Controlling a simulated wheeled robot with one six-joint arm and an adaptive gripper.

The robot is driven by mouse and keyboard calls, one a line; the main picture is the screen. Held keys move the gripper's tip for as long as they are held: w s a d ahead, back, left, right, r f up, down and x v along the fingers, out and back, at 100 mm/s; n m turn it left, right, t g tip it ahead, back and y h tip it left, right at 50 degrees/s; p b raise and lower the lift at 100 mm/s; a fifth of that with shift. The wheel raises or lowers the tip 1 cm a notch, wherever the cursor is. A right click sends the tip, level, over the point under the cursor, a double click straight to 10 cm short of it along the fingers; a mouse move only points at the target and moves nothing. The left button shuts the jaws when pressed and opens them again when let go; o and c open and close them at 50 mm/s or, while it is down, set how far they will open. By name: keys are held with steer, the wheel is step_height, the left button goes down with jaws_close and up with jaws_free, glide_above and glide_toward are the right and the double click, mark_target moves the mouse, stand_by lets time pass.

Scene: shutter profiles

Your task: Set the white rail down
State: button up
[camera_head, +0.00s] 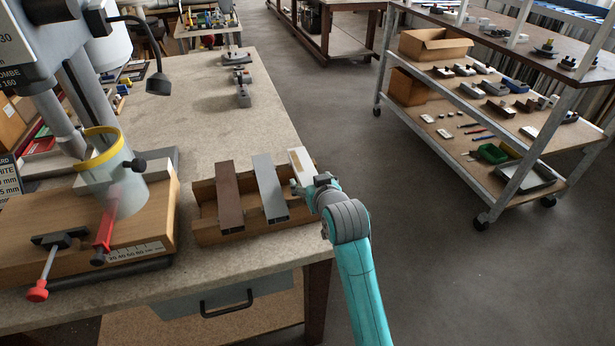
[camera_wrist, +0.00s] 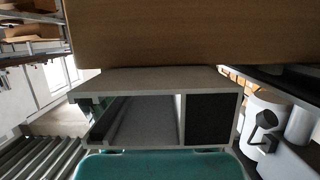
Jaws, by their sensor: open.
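The white rail (camera_head: 300,162) lies at the right end of a wooden rack (camera_head: 206,214) on the bench, beside a grey rail (camera_head: 269,185) and a brown rail (camera_head: 229,190). My gripper (camera_head: 310,189) is open at the rail's near end, very close to it; the head view does not show whether the fingers touch it. In the wrist view a pale hollow profile end (camera_wrist: 150,80) with a dark compartment at its right fills the middle, above a teal part of my arm. The fingertips cannot be made out there.
A drill press (camera_head: 115,165) with a red-handled clamp (camera_head: 106,225) stands on a wooden base at the left. A small metal vise (camera_head: 242,88) is farther back on the bench. A shelf trolley (camera_head: 470,100) stands at the right.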

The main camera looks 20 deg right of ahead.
steer(key=c, duration=1.4)
steer(key=shift+r, duration=0.15)
